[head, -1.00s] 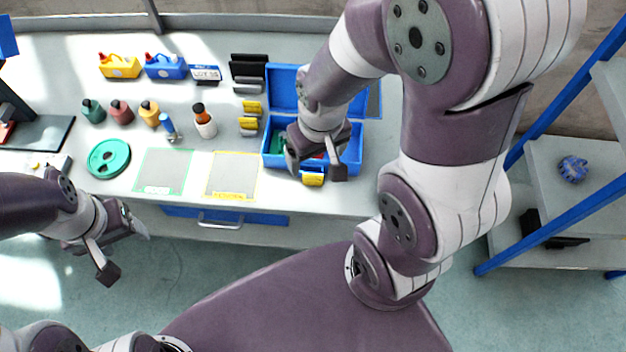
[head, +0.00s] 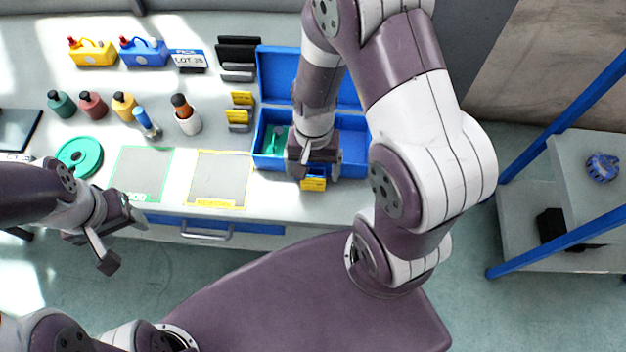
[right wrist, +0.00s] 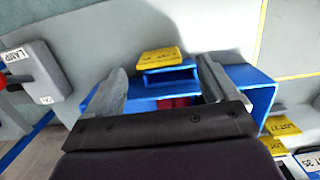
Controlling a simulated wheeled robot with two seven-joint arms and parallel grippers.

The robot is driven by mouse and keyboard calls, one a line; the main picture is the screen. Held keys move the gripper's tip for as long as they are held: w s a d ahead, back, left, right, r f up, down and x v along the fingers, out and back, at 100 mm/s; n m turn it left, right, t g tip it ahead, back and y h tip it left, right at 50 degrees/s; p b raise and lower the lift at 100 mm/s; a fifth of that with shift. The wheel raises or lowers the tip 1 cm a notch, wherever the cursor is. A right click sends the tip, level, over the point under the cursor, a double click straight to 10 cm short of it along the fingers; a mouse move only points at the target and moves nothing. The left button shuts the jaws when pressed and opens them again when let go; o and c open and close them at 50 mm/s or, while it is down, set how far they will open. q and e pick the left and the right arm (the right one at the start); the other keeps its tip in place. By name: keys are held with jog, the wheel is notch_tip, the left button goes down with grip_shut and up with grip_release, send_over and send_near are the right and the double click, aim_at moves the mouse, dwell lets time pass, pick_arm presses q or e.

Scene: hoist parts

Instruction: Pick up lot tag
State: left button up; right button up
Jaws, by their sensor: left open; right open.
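A small yellow tag (head: 314,184) sits on the front of the blue open-lidded box (head: 355,150). In the right wrist view the yellow tag (right wrist: 160,58) lies in a blue holder (right wrist: 165,75) on the box's wall. My right gripper (head: 313,172) is open just above this tag, its fingers on either side of it and apart from it. Other yellow tags (head: 240,98) stand in grey holders left of the box; their lettering, seen in the right wrist view (right wrist: 283,127), reads LOT. My left gripper (head: 122,243) is open and empty, in front of the bench.
A "PICK LOT 35" sign (head: 188,58) stands at the back, beside blue (head: 143,52) and yellow (head: 92,52) jugs. Two outlined mats (head: 218,178) are bare. A blue-framed shelf (head: 570,170) is at right.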

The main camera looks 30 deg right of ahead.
aim_at(313, 178)
jog(key=f, duration=0.2)
jog(key=s, duration=0.1)
jog(key=shift+a+f, duration=0.3)
jog(key=shift+f, duration=0.1)
jog(key=shift+w+d+f, duration=0.1)
jog(key=shift+w, duration=0.05)
pick_arm(q)
jog(key=shift+s+a+f, duration=0.1)
jog(key=shift+s+f, duration=0.05)
jog(key=shift+s, duration=0.15)
pick_arm(e)
jog(key=c, duration=1.2)
